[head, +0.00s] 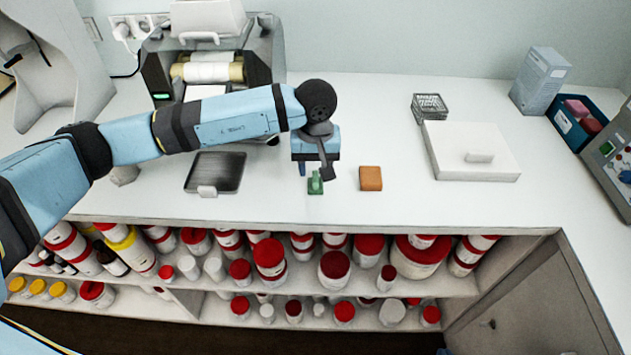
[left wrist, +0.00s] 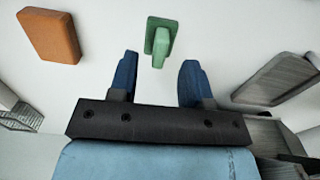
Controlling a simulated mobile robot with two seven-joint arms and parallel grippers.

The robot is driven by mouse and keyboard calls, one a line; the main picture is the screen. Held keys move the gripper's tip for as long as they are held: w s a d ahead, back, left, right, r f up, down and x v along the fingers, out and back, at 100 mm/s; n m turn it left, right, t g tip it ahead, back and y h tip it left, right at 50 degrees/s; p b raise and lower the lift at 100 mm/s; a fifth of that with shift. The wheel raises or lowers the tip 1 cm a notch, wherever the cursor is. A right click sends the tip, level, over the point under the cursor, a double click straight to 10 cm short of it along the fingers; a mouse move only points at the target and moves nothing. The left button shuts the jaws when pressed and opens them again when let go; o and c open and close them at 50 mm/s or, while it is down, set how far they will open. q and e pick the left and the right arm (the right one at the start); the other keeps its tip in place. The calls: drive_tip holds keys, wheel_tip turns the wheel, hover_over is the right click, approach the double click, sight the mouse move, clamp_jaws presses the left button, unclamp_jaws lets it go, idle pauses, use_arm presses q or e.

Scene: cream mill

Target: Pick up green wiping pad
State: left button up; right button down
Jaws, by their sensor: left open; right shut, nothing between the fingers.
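The green wiping pad (head: 315,184) lies on the white counter, just in front of my left gripper in the head view. In the left wrist view the pad (left wrist: 159,40) has a raised green grip on top and shows beyond the fingertips, a little left of the middle between them. My left gripper (head: 312,172) is open and empty above the counter, with blue fingers that also show in the left wrist view (left wrist: 159,68). The pad is not between the fingers. My right gripper is not in view.
An orange block (head: 371,178) lies right of the pad. A dark tray with a light handle (head: 216,172) lies to the left. A white lidded box (head: 470,150) and a small wire basket (head: 430,107) stand to the right. Shelves of red-capped jars are below the counter's front edge.

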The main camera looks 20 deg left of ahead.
sight(316, 176)
use_arm(q)
wheel_tip(316, 176, down, 4)
drive_tip(key=shift+r, duration=0.2)
clamp_jaws()
drive_tip(key=shift+r, duration=0.1)
wheel_tip(316, 176, up, 20)
drive_tip(key=b, duration=0.1)
idle(0.4)
